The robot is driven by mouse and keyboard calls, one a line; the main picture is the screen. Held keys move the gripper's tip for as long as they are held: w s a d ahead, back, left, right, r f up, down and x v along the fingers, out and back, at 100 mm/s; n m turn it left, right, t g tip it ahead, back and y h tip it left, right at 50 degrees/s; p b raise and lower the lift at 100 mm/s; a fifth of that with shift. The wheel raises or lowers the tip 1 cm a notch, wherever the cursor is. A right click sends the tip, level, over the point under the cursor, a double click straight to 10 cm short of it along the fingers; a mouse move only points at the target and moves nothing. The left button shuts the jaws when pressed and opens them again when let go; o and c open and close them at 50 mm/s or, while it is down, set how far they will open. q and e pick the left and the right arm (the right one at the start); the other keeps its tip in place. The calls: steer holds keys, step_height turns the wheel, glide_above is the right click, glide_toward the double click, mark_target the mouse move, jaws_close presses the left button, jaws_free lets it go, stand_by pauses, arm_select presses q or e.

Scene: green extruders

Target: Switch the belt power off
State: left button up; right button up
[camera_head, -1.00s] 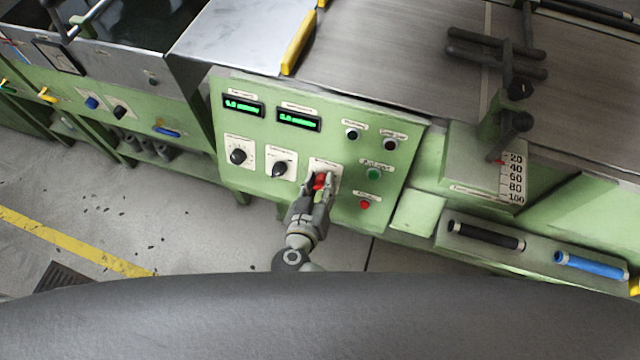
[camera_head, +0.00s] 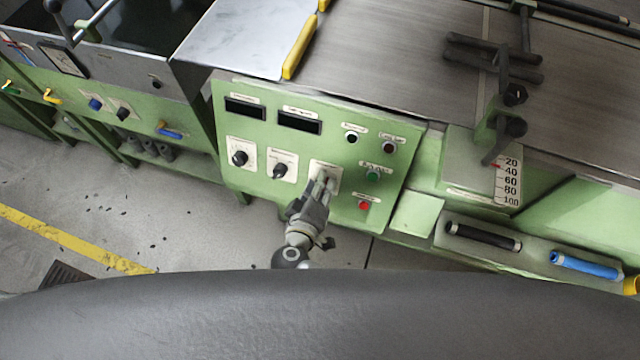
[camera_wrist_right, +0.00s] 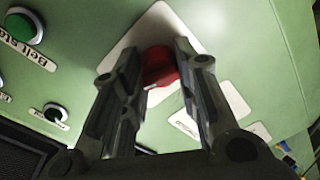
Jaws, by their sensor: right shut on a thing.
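The red rotary switch (camera_wrist_right: 160,66) sits on a white plate on the green control panel (camera_head: 225,185). My right gripper (camera_head: 324,182) reaches up to that plate from below, and its fingers hide the switch in the head view. In the right wrist view my right gripper (camera_wrist_right: 158,72) has one finger on each side of the red switch and is shut on it. The two displays, left (camera_head: 245,108) and right (camera_head: 299,121), are dark. My left gripper is not in view.
Two black knobs (camera_head: 239,158) (camera_head: 280,171) sit left of the switch. A green button (camera_head: 373,175) and a red button (camera_head: 364,205) lie close to its right. A metal belt bed (camera_head: 400,60) runs above the panel. Open floor (camera_head: 190,220) lies lower left.

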steer(key=shift+a+n+p, duration=0.1)
steer(key=shift+n+p, duration=0.55)
steer(key=shift+n, duration=1.25)
steer(key=o, duration=1)
steer(key=v, duration=1.2)
steer(key=shift+w+a+r, duration=0.1)
steer(key=shift+r, duration=0.05)
